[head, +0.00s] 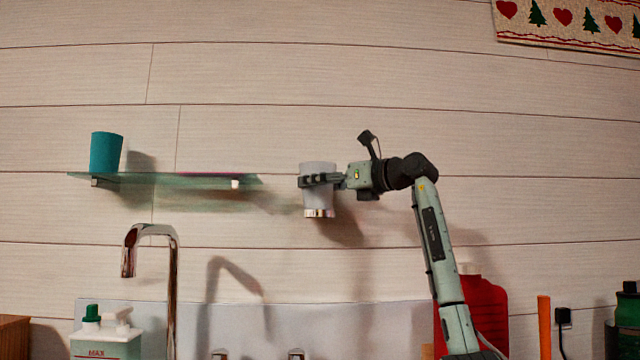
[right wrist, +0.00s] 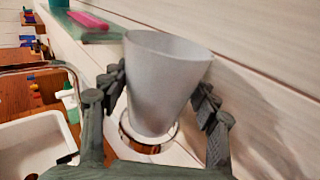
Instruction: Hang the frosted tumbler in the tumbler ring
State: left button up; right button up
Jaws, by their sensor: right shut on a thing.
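The frosted tumbler (head: 318,194) is pale grey-white and upright in front of the plank wall; it also shows in the right wrist view (right wrist: 165,80). My right gripper (head: 322,181) reaches in from the right and is shut on the tumbler, its two fingers (right wrist: 163,100) on opposite sides. The chrome tumbler ring (head: 319,213) is directly under the tumbler. In the right wrist view the ring (right wrist: 146,147) shows around and below the tumbler's base. I cannot tell whether the base is inside the ring or just above it. My left gripper is not in view.
Left of the tumbler, a glass shelf (head: 150,179) holds a teal cup (head: 105,153) and a flat pink item (right wrist: 88,20). A chrome faucet (head: 152,230) and a white soap bottle (head: 105,340) stand lower left. A red container (head: 484,305) stands lower right.

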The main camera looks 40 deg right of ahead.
aim_at(328, 200)
jog(key=shift+f+b, duration=1.3)
jog(key=shift+f, duration=0.65)
jog(key=o, duration=1.4)
jog(key=s, duration=0.4)
jog(key=s+d, duration=0.1)
jog(key=s, duration=0.7)
jog(key=shift+d+r, duration=0.1)
jog(key=shift+d, duration=0.05)
